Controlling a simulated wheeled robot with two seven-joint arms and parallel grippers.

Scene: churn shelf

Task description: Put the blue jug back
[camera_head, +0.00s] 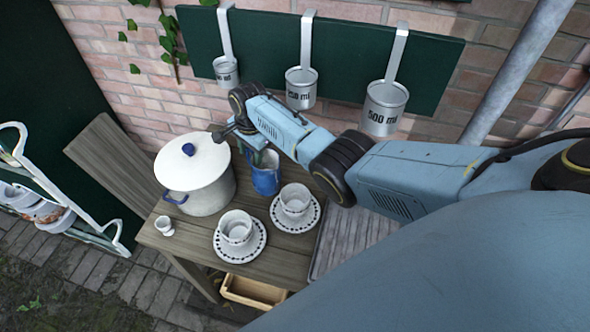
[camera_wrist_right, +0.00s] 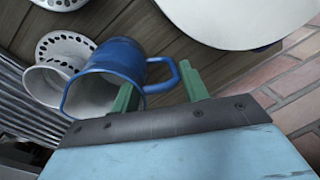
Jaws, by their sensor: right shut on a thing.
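The blue jug (camera_head: 265,181) is on the wooden table, between the white pot and the cups. Whether its base touches the table is hard to tell. My right gripper (camera_head: 258,157) reaches down to it from above. In the right wrist view the jug (camera_wrist_right: 118,56) shows its blue outside and pale inside, with its mouth toward the camera. The green fingers of the right gripper (camera_wrist_right: 162,90) are at the jug's handle, shut on it. My left gripper is not in view.
A white lidded pot (camera_head: 197,178) stands left of the jug. Two cups on saucers, (camera_head: 238,231) and (camera_head: 296,202), stand in front and to the right. A small egg cup (camera_head: 164,226) is at the table's left edge. Measuring cups (camera_head: 301,90) hang from a green board (camera_head: 262,40).

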